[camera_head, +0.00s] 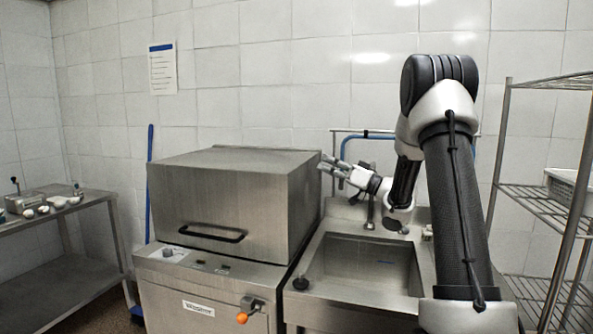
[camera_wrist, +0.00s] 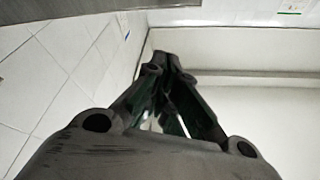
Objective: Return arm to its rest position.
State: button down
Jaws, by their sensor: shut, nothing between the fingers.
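My gripper (camera_head: 328,165) is at the end of my raised, bent arm in the head view. It points left, beside the upper right edge of the steel hooded machine (camera_head: 235,205) and above the left part of the sink. In the wrist view my gripper's fingers (camera_wrist: 160,62) meet at their tips. They are shut with nothing between them. I cannot tell from the head view how far the fingertips are from the hood.
The steel sink (camera_head: 360,262) is below my arm. A wire shelf rack (camera_head: 548,205) with a light basket (camera_head: 570,185) stands at the right. A steel table (camera_head: 62,222) with utensils is at the left. A tiled wall is behind.

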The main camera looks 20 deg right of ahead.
jog(key=w+d+f+m+h, duration=0.1)
jog(key=w+d+f+h, duration=0.15)
jog(key=f+h, duration=0.3)
jog(key=w+d+f+m+h, duration=0.1)
jog(key=w+d+f+h, duration=0.1)
jog(key=d+f+h, duration=0.3)
jog(key=s+d+f+m+g+h, duration=0.3)
jog(key=s+d+f+g+h, duration=0.2)
jog(key=s+d+f+h, duration=0.3)
jog(key=s+a+r+m+g, duration=0.1)
jog(key=s+a+g, duration=0.1)
jog(key=s, duration=0.6)
jog(key=s+a+r+g, duration=0.1)
jog(key=s+g, duration=0.2)
jog(key=s, duration=0.5)
jog(key=s+a+r+m+g, duration=0.1)
jog(key=s+a+r+g, duration=0.1)
jog(key=s, duration=0.7)
jog(key=s+a+r+n+t+y, duration=0.1)
jog(key=s+a+r+n+y, duration=0.1)
jog(key=s+a+r, duration=0.5)
jog(key=shift+s+a+t, duration=0.3)
jog(key=shift+s+a, duration=1.7)
jog(key=shift+a, duration=0.6)
jog(key=shift+y, duration=0.25)
